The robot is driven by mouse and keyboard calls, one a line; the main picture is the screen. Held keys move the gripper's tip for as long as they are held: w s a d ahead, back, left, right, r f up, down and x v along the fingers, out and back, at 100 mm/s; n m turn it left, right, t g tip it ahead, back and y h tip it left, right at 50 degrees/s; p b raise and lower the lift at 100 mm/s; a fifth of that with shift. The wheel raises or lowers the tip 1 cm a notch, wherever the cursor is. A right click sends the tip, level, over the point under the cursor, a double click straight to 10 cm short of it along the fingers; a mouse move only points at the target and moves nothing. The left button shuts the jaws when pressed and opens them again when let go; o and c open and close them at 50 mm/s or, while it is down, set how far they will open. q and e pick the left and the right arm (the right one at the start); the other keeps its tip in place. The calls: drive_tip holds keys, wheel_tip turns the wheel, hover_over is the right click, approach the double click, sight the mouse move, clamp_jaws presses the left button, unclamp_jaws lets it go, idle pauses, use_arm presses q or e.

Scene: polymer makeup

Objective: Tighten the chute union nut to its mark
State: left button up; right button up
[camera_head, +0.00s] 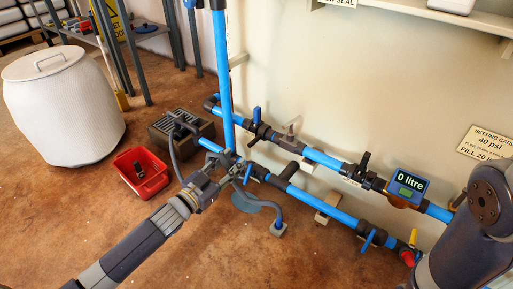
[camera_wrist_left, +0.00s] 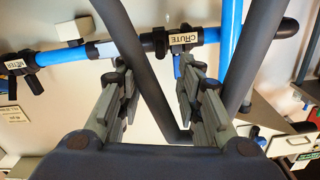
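In the left wrist view, a black fitting (camera_wrist_left: 156,42) sits on the blue pipe beside a tag reading CHUTE (camera_wrist_left: 184,38). I cannot tell for certain which ring is the union nut, and no tightening mark is readable. My left gripper (camera_head: 222,172) is at the pipe junction in the head view and hides part of it. In the left wrist view its two fingers (camera_wrist_left: 155,78) are apart, below the fitting in the picture. Dark grey bars (camera_wrist_left: 150,80) form a V across this view; nothing is clearly clamped. My right gripper is outside the views.
Blue pipes with valves run along the wall. A meter (camera_head: 410,186) reads 0 litre. Bare floor (camera_head: 335,262) lies in front.

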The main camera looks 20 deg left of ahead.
sight(252, 141)
use_arm(q)
drive_tip(key=b+x, duration=0.5)
drive_tip(key=x, duration=0.4)
drive_tip(key=shift+w+f+b, duration=0.1)
drive_tip(key=shift+f+b, duration=0.05)
drive_tip(key=shift+b, duration=0.2)
drive_tip(key=shift+b+x, duration=0.35)
drive_tip(key=shift+x, duration=0.5)
drive_tip(key=shift+c, duration=0.3)
clamp_jaws()
